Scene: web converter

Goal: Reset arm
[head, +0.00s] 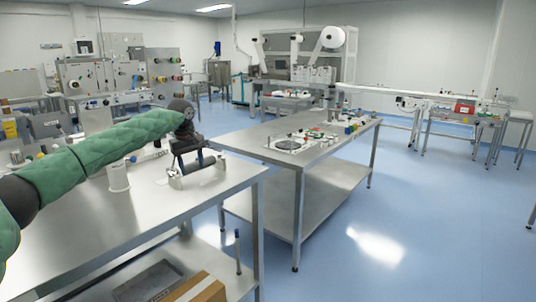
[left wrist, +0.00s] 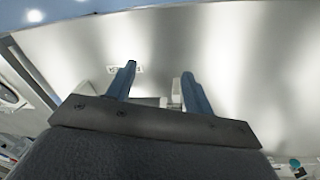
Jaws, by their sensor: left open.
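My left arm in its green sleeve comes in from the left in the head view. My left gripper (head: 184,152) is at its end, above the right part of the near steel table (head: 130,220). In the left wrist view my left gripper (left wrist: 158,72) shows two blue fingers spread apart, with nothing held between them. My right gripper is in neither view.
A white cylinder (head: 118,178) stands on the near table. A second steel table (head: 310,155) to the right holds small parts and a round plate. A cardboard box (head: 200,290) sits on the lower shelf. Blue floor (head: 430,220) on the right is clear.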

